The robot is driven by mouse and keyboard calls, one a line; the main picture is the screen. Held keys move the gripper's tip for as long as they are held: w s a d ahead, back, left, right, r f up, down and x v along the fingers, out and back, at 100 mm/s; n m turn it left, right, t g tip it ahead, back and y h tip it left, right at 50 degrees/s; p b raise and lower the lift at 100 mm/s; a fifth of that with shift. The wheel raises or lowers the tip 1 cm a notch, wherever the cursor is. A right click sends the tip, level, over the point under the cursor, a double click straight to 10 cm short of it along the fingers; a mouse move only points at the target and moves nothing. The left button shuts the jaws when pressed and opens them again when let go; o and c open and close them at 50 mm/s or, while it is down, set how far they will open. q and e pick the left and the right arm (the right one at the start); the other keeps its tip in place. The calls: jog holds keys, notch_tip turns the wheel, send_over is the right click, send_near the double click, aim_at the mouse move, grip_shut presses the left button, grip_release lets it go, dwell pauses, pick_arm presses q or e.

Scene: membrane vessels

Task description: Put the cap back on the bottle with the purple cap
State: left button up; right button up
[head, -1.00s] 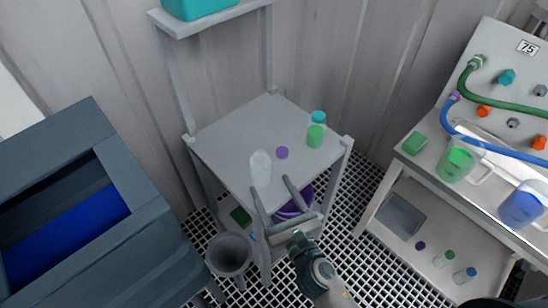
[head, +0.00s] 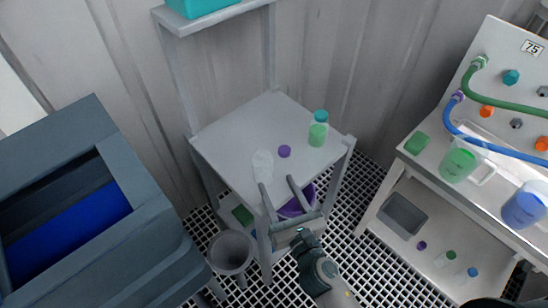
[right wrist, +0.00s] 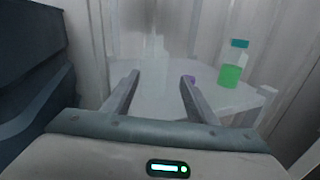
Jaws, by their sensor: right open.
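A clear, whitish bottle (head: 262,163) stands uncapped on the small grey table (head: 222,150). It shows faintly in the right wrist view (right wrist: 154,62). A small purple cap (head: 284,151) lies on the table just right of the bottle; in the right wrist view it shows beside the right finger (right wrist: 191,78). My right gripper (head: 277,183) is open and empty at the table's front edge, its fingers pointing toward the bottle and cap. It also shows in the right wrist view (right wrist: 160,78). My left gripper is not in view.
A green-filled bottle with a teal cap (head: 318,130) stands at the table's right corner. A purple bucket (head: 297,205) is below. A dark blue-grey bin (head: 150,215) is at left. The table's back is clear.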

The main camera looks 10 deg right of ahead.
jog(key=s+d+f+m+g+h, duration=0.25)
jog(key=d+f+m+h, duration=0.3)
jog(key=d+m, duration=0.6)
jog(key=s+f+m+g+y, duration=0.1)
jog(key=s+f+m+g, duration=0.15)
jog(key=f, duration=0.55)
jog(key=s+a+f+m+g, duration=0.15)
jog(key=f+m, duration=0.25)
jog(key=f, duration=0.4)
jog(key=s+d+f+m+g+y, duration=0.1)
jog(key=s+f+m, duration=0.15)
jog(key=f, duration=0.55)
jog(key=s+d+f+m+g, duration=0.2)
jog(key=s+f+m, duration=0.5)
jog(key=s+f, duration=0.5)
jog(key=s+d+f+m+g, duration=0.2)
jog(key=s+f+m+g, duration=0.2)
jog(key=s+f+m, duration=0.4)
jog(key=s+f, duration=0.4)
jog(key=shift+d, duration=0.4)
jog(key=c, duration=0.5)
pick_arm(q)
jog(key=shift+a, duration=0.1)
pick_arm(e)
jog(key=shift+w+a, duration=0.1)
jog(key=shift+w, duration=0.05)
jog(key=shift+c, duration=0.2)
